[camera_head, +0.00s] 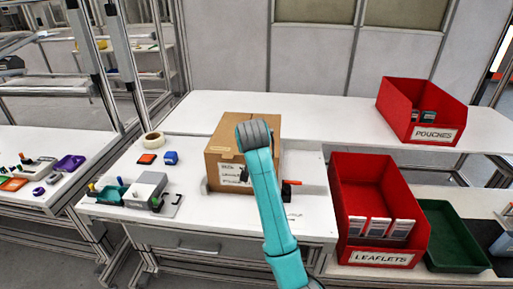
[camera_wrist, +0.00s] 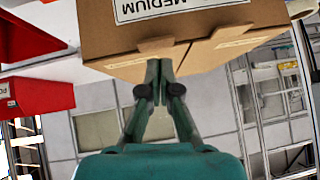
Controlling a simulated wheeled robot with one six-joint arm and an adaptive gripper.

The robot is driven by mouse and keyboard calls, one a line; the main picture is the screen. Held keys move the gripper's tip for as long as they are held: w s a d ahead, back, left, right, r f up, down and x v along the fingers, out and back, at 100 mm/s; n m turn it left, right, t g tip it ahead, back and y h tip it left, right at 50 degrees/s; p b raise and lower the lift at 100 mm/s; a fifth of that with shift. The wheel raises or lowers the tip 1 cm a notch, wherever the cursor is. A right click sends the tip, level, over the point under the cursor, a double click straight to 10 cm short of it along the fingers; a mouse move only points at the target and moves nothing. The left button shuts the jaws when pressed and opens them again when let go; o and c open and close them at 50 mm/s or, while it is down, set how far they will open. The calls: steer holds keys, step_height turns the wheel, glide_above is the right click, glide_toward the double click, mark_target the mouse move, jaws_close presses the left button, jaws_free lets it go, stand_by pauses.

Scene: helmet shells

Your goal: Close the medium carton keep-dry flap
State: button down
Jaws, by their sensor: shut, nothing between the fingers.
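The brown medium carton (camera_head: 216,172) stands on the white bench in the head view, partly covered by my teal arm. The wrist view shows the carton upside down, with its MEDIUM label (camera_wrist: 180,6) at the top. Two top panels with white labels, one to the left (camera_wrist: 125,62) and one to the right (camera_wrist: 237,42), meet at a seam. I cannot read which is the keep-dry flap or tell how far it is closed. My gripper (camera_wrist: 160,66) is shut and empty, its tips at the carton's top edge near the seam. In the head view my arm hides the fingers.
Red bins for leaflets (camera_head: 352,190) and pouches (camera_head: 402,104) and a green tray (camera_head: 452,232) stand right. The back shelf is largely clear.

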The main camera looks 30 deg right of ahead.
steer(key=shift+w+a+f, duration=0.1)
steer(key=shift+a+f, duration=0.05)
steer(key=shift+f, duration=0.25)
steer(key=shift+w+a+f, duration=0.1)
steer(key=shift+a+f, duration=0.05)
steer(key=shift+f, duration=0.25)
steer(key=shift+f, duration=0.15)
